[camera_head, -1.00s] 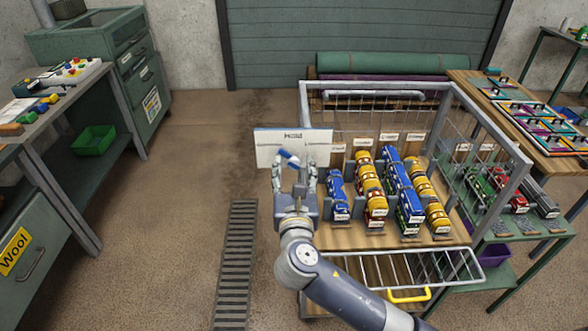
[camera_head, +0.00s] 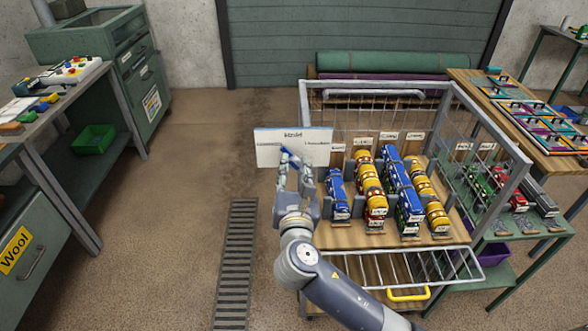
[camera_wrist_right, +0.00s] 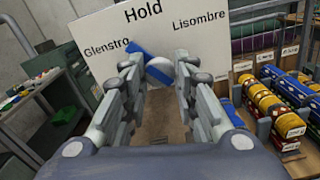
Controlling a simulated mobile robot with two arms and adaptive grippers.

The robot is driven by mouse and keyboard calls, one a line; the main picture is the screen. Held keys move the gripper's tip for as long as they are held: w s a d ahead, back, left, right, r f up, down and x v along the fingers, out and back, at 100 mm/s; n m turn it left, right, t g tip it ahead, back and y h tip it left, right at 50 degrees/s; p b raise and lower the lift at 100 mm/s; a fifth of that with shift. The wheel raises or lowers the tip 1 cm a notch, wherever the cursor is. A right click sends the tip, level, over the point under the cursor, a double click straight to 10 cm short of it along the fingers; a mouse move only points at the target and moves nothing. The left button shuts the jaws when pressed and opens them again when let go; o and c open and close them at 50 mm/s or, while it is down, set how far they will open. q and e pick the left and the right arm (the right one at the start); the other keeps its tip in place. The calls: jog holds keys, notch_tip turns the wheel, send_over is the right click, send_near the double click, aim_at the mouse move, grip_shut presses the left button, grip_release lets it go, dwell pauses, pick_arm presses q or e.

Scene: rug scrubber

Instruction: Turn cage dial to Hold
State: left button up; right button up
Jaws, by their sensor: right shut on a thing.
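In the right wrist view the plate (camera_wrist_right: 205,45) reads Hold at top centre, Glenstro at left and Lisombre at right. Its blue pointer (camera_wrist_right: 137,47) has a pale round hub (camera_wrist_right: 159,70). The pointer's visible end tilts up and left, between Glenstro and Hold. My right gripper (camera_head: 294,170) is shut on the dial pointer, with a finger on either side in the wrist view (camera_wrist_right: 159,80). The fingers hide part of the pointer. My left gripper is not in view.
The wire cage (camera_head: 380,86) holds rows of blue and yellow-red rolls (camera_head: 366,185) right of the dial.

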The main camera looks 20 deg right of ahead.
jog(key=m, duration=0.3)
jog(key=shift+m, duration=0.3)
jog(key=shift+m+b, duration=0.4)
jog(key=shift+m, duration=1.5)
jog(key=o, duration=1)
jog(key=shift+o, duration=0.2)
